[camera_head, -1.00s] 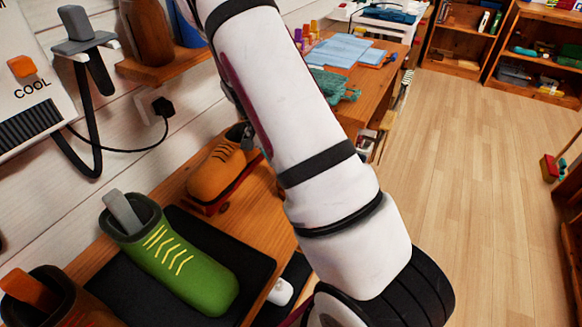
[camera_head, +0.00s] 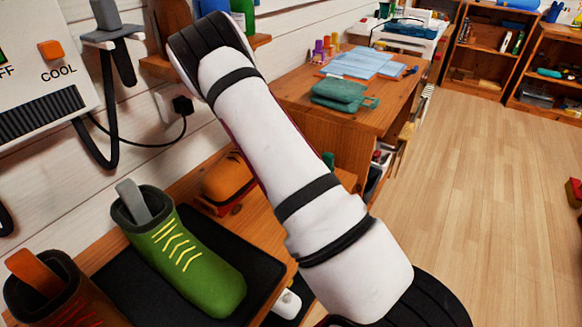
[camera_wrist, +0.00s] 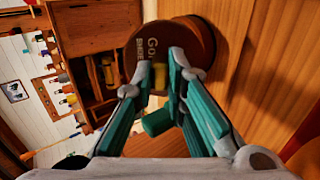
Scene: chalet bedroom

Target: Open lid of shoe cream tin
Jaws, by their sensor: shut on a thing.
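The shoe cream tin (camera_wrist: 203,32) is round and brown, at the top centre of the wrist view against a wooden surface. Its brown lid (camera_wrist: 150,38) bears partly hidden lettering that starts with "Go". My gripper (camera_wrist: 160,58) has teal fingers whose tips are closed in at the lid, with a small yellow piece (camera_wrist: 160,76) between them. A green cylindrical piece (camera_wrist: 157,122) shows lower between the fingers. The fingers cover part of the lid, and I cannot tell whether it is apart from the tin. In the head view my arm hides the gripper and tin.
A desk (camera_head: 385,112) with teal cloth (camera_head: 340,94) is beyond my arm. Open floor lies right.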

